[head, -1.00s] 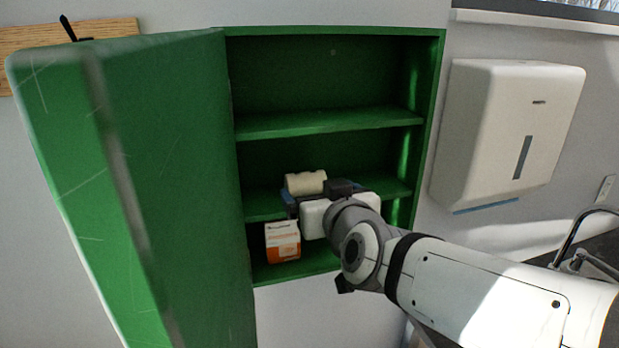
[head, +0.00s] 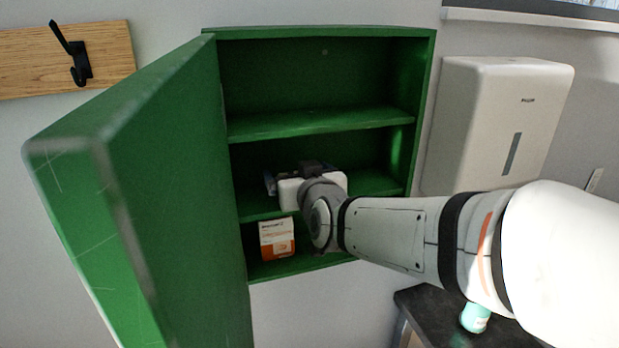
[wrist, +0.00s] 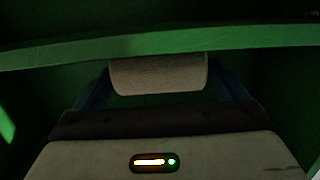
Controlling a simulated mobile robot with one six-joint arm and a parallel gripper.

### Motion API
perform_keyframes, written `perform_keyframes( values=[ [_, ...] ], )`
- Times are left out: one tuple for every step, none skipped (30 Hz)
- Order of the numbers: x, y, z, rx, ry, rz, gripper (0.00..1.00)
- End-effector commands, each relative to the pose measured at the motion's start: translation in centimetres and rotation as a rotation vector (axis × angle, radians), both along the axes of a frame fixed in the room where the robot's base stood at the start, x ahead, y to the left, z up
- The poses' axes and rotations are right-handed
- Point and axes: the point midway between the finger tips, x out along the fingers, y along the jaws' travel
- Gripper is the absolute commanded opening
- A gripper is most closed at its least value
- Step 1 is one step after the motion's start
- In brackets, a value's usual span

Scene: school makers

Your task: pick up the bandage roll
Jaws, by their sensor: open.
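The bandage roll (wrist: 158,75) is a cream cylinder lying sideways in the wrist view. It sits between the two blue fingers of my gripper (wrist: 165,86), which are open on either side of it. Whether either finger touches it I cannot tell. In the head view my gripper (head: 303,172) reaches into the middle compartment of the green cabinet (head: 222,131), and its body hides the roll there.
A shelf edge (wrist: 60,53) crosses just above the roll in the wrist view. An orange and white box (head: 277,240) stands in the bottom compartment, below my gripper. The open cabinet door (head: 165,190) stands at left. The top compartment is empty.

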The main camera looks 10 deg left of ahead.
Motion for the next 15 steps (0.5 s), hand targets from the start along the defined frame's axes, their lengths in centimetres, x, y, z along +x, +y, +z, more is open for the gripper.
perform_keyframes(
  values=[
    [-0.01, 0.0, -0.01, 0.0, 0.0, 0.0, 0.93],
    [-0.01, 0.0, -0.01, 0.0, 0.0, 0.0, 0.93],
    [-0.03, 0.01, -0.01, 0.0, 0.0, 0.0, 0.93],
    [-0.04, 0.01, -0.02, 0.0, 0.0, 0.0, 0.91],
    [-0.04, 0.01, -0.02, 0.0, 0.0, 0.0, 0.89],
    [-0.05, 0.02, -0.02, 0.0, 0.0, 0.001, 0.85],
    [-0.05, 0.02, -0.02, 0.0, 0.0, 0.001, 0.83],
    [-0.05, 0.03, -0.02, 0.0, 0.0, 0.001, 0.81],
    [-0.06, 0.02, -0.01, 0.0, 0.0, 0.001, 0.77],
    [-0.07, 0.03, 0.0, 0.0, 0.0, 0.001, 0.75],
    [-0.07, 0.03, -0.01, 0.0, 0.0, 0.001, 0.72],
    [-0.07, 0.04, 0.0, 0.0, 0.0, 0.001, 0.69],
    [-0.07, 0.04, 0.0, 0.0, 0.0, 0.001, 0.67],
    [-0.08, 0.05, -0.01, 0.0, 0.0, 0.001, 0.64],
    [-0.08, 0.05, -0.01, 0.0, 0.0, 0.001, 0.61]
  ],
)
